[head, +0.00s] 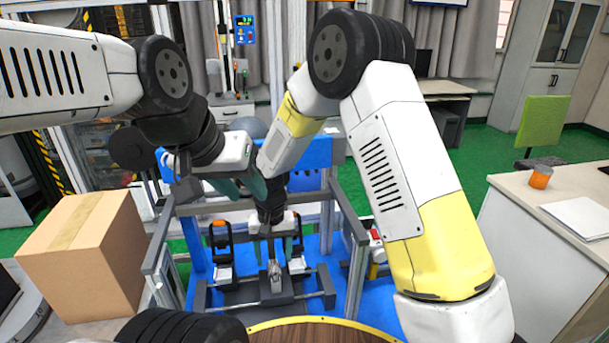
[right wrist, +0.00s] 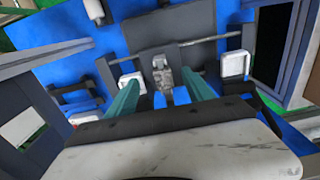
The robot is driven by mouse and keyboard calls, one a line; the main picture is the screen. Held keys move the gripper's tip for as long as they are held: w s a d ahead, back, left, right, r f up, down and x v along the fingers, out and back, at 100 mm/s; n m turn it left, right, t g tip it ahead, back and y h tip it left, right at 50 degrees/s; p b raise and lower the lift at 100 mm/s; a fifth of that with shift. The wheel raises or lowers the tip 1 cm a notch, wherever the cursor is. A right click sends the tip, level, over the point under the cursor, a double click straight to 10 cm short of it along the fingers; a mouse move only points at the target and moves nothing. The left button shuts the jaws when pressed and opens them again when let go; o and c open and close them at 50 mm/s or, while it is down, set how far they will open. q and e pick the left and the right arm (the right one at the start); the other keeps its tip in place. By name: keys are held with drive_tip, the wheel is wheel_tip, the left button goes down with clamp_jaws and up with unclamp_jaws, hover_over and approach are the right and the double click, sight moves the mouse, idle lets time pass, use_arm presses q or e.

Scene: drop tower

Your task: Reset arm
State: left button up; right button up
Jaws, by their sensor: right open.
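My right arm reaches in from the right. Its gripper (head: 271,250) points down over the blue base of the drop tower, with its teal fingers apart. In the right wrist view the right gripper (right wrist: 160,92) is open, and a small grey metallic part (right wrist: 162,74) shows beyond and between the fingers, apart from them. The part (head: 275,276) sits on the dark clamp fixture (head: 240,292) in the head view. My left gripper (head: 241,188) is higher, in front of the tower frame; its teal fingers look apart and nothing shows between them.
The tower's grey frame posts (head: 353,262) stand close on both sides of the right gripper. A cardboard box (head: 78,255) is at the left. A white counter (head: 540,225) with an orange cup (head: 541,177) is at the right. My two arms are close together near the middle.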

drive_tip(key=d+r+m+t+y, duration=0.1)
drive_tip(key=d+r, duration=0.6)
drive_tip(key=r, duration=0.3)
drive_tip(key=d+r+t+y, duration=0.1)
drive_tip(key=d+r, duration=0.6)
drive_tip(key=r, duration=0.2)
drive_tip(key=s+d+r+m+t, duration=0.1)
drive_tip(key=s+d+r+t, duration=0.3)
drive_tip(key=s+d+r, duration=0.7)
drive_tip(key=s+d, duration=0.2)
drive_tip(key=s, duration=0.1)
drive_tip(key=shift+s+d+r+m, duration=0.15)
drive_tip(key=shift+s+d+m, duration=0.15)
drive_tip(key=shift+d, duration=0.05)
